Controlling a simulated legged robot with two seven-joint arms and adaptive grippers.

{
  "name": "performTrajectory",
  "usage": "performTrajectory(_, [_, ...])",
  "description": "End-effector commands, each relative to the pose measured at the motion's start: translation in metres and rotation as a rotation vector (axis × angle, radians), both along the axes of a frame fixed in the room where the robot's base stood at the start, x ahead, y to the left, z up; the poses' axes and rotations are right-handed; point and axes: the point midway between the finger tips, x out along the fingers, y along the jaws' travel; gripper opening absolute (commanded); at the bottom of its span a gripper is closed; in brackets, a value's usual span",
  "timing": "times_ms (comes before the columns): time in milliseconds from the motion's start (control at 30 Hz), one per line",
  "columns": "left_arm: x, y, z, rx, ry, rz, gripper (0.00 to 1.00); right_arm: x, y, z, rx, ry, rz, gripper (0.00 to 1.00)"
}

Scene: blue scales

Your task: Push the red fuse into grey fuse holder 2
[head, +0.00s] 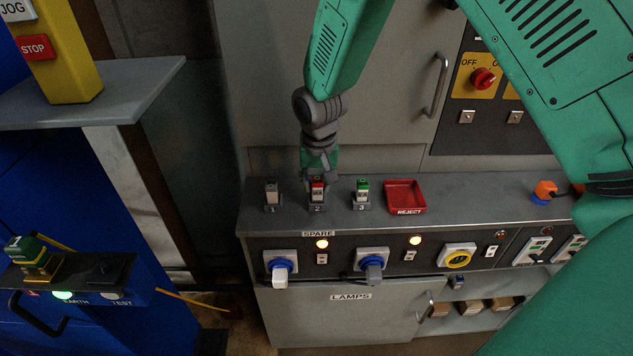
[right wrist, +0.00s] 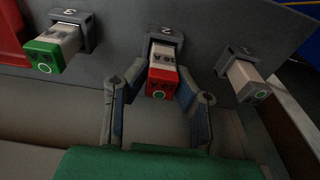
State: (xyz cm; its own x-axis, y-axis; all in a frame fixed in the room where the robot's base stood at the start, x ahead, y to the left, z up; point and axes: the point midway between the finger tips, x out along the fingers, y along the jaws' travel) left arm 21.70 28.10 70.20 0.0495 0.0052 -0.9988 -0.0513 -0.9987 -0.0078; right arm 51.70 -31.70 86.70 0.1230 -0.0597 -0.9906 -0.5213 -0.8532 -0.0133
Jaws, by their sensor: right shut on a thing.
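The red fuse (head: 318,187) has a pale body and a red cap. It stands in grey fuse holder 2 (head: 318,207), the middle of three holders on the grey ledge. In the right wrist view the red fuse (right wrist: 162,82) sticks out of holder 2 (right wrist: 165,40), and its pale body shows between cap and holder. My right gripper (head: 318,175) is over it from above, shut on the red fuse, with one finger on each side of the cap (right wrist: 163,90). How deep the fuse sits is hard to tell. My left gripper is not in view.
A pale grey fuse (head: 271,191) stands in holder 1 and a green-capped fuse (head: 362,189) in holder 3, close on either side. A red REJECT tray (head: 405,194) lies right of them. Switches and lit lamps line the panel front below.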

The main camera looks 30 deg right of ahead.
Motion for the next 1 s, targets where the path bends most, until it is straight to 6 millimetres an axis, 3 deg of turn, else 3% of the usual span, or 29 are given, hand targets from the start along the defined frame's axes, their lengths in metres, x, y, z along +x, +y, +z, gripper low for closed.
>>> performTrajectory(1000, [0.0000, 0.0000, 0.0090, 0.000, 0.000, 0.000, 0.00, 0.0003, -0.0001, 0.0009, -0.001, -0.001, 0.000, 0.00])
